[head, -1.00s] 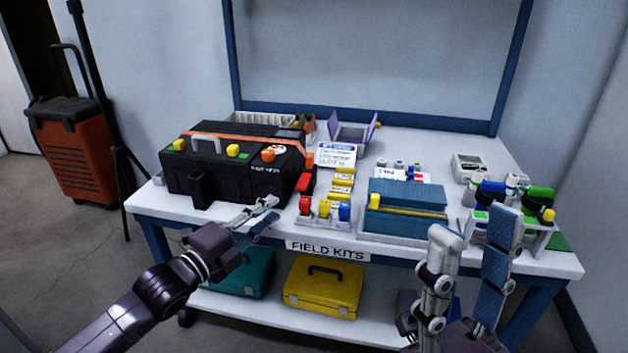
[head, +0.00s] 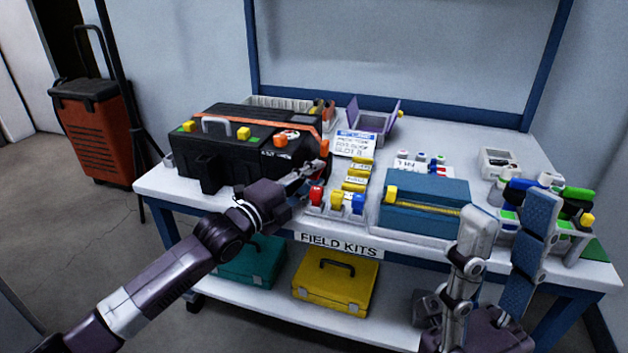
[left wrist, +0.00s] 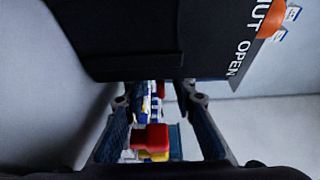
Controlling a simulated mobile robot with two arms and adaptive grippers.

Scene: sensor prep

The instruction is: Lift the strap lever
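The black case (head: 232,168) stands on the left of the bench, with an orange strap (head: 262,112) across its top. A red piece low on its right end, perhaps the strap lever, is hidden behind my left gripper in the head view. My left gripper (head: 312,176) is at the case's front right corner. In the left wrist view its fingers (left wrist: 163,120) are apart, with the case wall (left wrist: 115,38) beyond. A red block (left wrist: 150,138) shows between them; I cannot tell if it is the lever or a bench item. My right gripper (head: 508,215) is open and empty.
A rack with red, yellow and blue caps (head: 337,200) stands just right of the left gripper. A blue box (head: 428,190) lies further right, then a rack of coloured bottles (head: 565,228). Yellow tags (head: 357,172) lie behind the cap rack.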

